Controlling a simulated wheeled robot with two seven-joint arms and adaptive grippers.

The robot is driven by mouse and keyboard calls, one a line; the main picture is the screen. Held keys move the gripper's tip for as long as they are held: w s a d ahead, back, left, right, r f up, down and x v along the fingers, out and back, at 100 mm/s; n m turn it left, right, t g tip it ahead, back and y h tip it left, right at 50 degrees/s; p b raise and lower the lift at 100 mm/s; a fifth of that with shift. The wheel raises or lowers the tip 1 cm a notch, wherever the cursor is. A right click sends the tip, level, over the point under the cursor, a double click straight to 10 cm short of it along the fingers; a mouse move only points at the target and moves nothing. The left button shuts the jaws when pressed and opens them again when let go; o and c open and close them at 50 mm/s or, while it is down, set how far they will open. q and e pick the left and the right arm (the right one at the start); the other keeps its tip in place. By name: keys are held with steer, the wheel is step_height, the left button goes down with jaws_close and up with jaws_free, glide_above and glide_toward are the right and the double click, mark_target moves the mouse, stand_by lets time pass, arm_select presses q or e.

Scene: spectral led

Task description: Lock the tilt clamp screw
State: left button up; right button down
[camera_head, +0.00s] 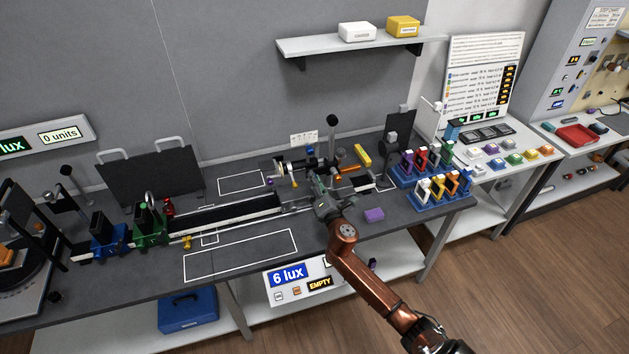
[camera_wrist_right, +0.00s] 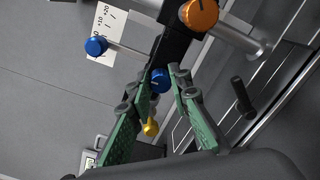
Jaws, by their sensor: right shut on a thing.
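My right gripper (camera_head: 318,188) reaches from the lower right to the optical mount on the rail bench. In the right wrist view its green-padded fingers (camera_wrist_right: 163,78) are closed about a blue knob (camera_wrist_right: 159,83) on a dark post. A second blue knob (camera_wrist_right: 95,46) is at the end of a thin rod to the left. A yellow knob (camera_wrist_right: 150,127) shows between the fingers, lower down. No label shows which knob is the tilt clamp screw. My left gripper is not in view.
The dark bench (camera_head: 240,240) carries a long rail with a blue holder (camera_head: 108,240) and a green holder (camera_head: 150,226) at left. A purple block (camera_head: 374,215) lies right of my arm. Blue racks (camera_head: 440,192) with coloured frames stand at right. The outlined front area is clear.

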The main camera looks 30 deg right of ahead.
steer(key=m+p, duration=0.1)
steer(key=m, duration=0.9)
steer(key=shift+f, duration=0.15)
steer(key=shift+m, duration=0.5)
steer(key=c, duration=1.8)
jaws_free()
steer(key=shift+o, duration=0.2)
steer(key=shift+s, duration=0.1)
steer(key=v, duration=1.1)
steer(key=shift+s+a, duration=0.2)
steer(key=shift+s, duration=0.2)
